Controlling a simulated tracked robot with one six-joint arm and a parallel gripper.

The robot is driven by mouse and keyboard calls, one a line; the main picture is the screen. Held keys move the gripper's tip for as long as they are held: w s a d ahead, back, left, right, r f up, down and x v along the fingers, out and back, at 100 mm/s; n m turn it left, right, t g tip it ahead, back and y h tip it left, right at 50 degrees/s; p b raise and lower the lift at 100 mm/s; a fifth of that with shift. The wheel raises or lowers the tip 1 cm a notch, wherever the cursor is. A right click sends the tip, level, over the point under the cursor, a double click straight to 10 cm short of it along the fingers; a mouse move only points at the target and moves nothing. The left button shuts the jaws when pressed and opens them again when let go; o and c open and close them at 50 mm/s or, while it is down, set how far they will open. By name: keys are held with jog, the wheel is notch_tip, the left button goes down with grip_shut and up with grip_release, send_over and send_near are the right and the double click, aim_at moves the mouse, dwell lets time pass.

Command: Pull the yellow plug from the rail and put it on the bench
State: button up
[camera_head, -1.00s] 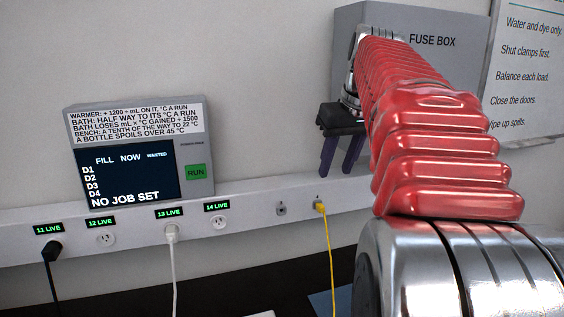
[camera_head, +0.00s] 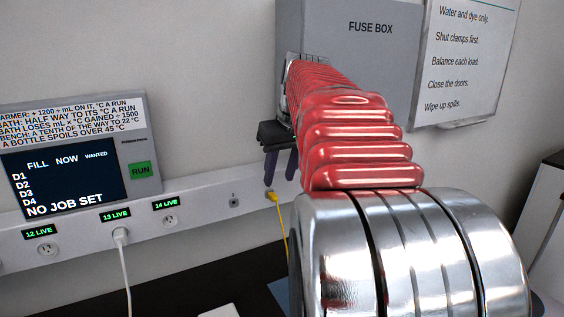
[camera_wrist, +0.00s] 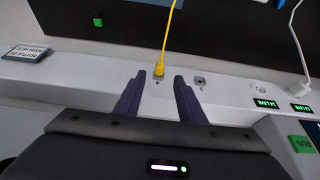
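The yellow plug (camera_head: 271,196) sits in the white rail (camera_head: 200,203), just right of a small empty grey socket, with its yellow cord hanging down toward the bench. In the wrist view the plug (camera_wrist: 159,70) is seated in the rail, ahead of and between my two dark fingers. My gripper (camera_wrist: 158,83) is open and empty, and its fingertips are a little short of the plug. In the head view my gripper (camera_head: 280,180) is just above the plug. The dark bench (camera_head: 190,285) lies below the rail.
A white plug (camera_head: 121,234) with a white cord is in outlet 13. A panel (camera_head: 140,140) with a green RUN button stands above the rail at left. The fuse box (camera_head: 370,60) is on the wall behind my arm. A pale object (camera_head: 220,311) lies on the bench.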

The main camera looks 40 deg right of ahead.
aim_at(274, 196)
jog(key=shift+x, duration=3.5)
grip_shut()
